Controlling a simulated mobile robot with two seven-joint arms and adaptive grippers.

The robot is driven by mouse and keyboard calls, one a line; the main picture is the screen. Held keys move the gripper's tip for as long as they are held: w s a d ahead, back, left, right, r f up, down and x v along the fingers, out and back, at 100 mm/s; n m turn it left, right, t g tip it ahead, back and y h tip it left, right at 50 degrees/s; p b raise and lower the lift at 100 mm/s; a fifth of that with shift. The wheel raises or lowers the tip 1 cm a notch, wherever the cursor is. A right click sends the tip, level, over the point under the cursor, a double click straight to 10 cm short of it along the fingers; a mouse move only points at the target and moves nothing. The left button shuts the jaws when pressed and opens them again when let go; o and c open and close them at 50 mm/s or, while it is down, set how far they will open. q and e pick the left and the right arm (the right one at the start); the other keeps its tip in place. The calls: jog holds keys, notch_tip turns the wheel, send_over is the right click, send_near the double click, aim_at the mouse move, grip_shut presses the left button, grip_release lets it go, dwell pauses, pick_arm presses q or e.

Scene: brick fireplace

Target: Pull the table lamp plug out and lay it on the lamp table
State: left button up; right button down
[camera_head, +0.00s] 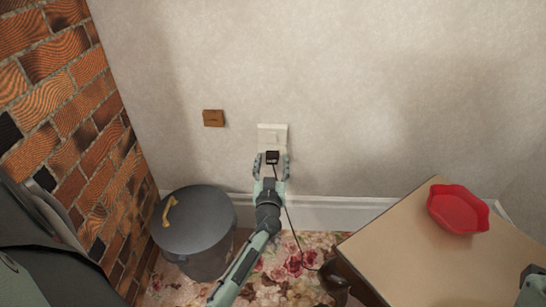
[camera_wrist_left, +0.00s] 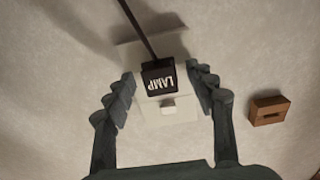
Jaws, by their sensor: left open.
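The black lamp plug (camera_head: 272,157), marked LAMP in the left wrist view (camera_wrist_left: 158,77), is at the lower part of the white wall socket (camera_head: 272,132). Its depth in the socket is hard to tell. A dark cord (camera_head: 288,212) runs down from it to the floor beside the table. My left gripper (camera_head: 271,164) is open, with one finger on each side of the plug; gaps show between fingers and plug in the left wrist view (camera_wrist_left: 160,88). The wooden table (camera_head: 400,250) stands at the lower right. Part of my right arm shows at the right edge; its fingers are unclear.
A red bowl (camera_head: 458,208) sits on the table's far right part; the rest of its visible top is bare. A small brown wall box (camera_head: 213,118) is left of the socket. A grey lidded bin (camera_head: 195,222) stands left of my arm. A brown rounded object (camera_head: 335,280) is beside the table.

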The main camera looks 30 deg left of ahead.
dwell(0.4)
pick_arm(q)
grip_shut()
jog(key=shift+p+v, duration=1.7)
jog(key=shift+v, duration=1.3)
